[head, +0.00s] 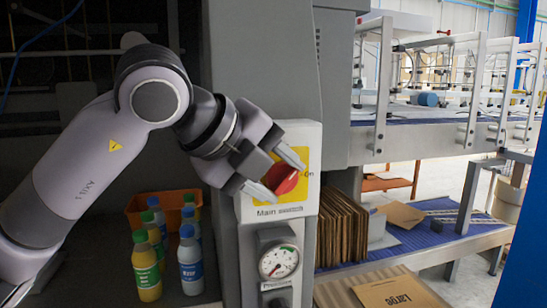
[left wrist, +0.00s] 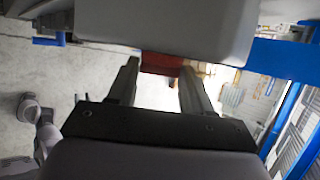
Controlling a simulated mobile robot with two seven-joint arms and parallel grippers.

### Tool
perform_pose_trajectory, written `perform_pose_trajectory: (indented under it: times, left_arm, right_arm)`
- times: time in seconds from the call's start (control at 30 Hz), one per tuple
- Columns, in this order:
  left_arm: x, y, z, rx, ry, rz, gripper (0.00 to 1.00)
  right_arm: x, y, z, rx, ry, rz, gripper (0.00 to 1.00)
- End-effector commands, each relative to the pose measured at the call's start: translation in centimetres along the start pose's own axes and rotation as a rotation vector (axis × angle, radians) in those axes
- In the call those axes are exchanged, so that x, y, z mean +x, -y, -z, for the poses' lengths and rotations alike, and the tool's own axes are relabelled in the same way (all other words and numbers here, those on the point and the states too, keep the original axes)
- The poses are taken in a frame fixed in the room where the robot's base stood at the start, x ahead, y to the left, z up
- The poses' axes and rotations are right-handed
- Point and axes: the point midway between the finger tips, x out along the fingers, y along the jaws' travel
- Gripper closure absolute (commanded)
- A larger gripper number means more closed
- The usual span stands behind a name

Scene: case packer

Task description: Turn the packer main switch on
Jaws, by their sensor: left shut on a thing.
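The packer main switch has a red knob (head: 288,183) on a yellow plate in a white panel (head: 308,135). "On" is printed to the right of the knob and "Main" below it. My left gripper (head: 285,180) is at the panel, its two fingers on either side of the knob and shut on it. In the left wrist view the red knob (left wrist: 160,63) shows between the far ends of the fingers (left wrist: 158,80). The fingers partly hide the knob, so I cannot tell its exact angle. My right gripper is not in view.
A pressure gauge (head: 279,262) sits just below the switch panel. Several bottles (head: 147,265) stand at the lower left beside an orange bin (head: 136,207). Flat brown cartons (head: 342,225) stand right of the column, near a "Large" carton sheet (head: 396,291). A conveyor (head: 425,137) runs behind.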

Motion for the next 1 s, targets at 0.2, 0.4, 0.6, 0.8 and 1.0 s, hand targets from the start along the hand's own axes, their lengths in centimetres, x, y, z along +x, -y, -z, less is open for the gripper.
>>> perform_pose_trajectory:
  times: [0.2,0.4,0.6,0.8,1.0]
  left_arm:
    - [-0.2,0.9,-0.1,0.082,0.003,-0.195,0.80]
    - [0.0,1.1,0.0,0.154,0.004,-0.369,0.80]
    - [0.3,1.4,0.1,0.220,0.003,-0.531,0.80]
    - [0.5,1.6,0.2,0.272,0.003,-0.661,0.80]
    - [0.6,1.7,0.3,0.308,0.003,-0.747,0.80]
  right_arm:
    - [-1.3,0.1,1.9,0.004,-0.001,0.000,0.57]
    - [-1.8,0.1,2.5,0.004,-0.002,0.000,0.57]
    - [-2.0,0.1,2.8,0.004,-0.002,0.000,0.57]
    - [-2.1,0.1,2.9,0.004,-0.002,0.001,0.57]
    - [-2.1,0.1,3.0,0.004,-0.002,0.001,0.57]
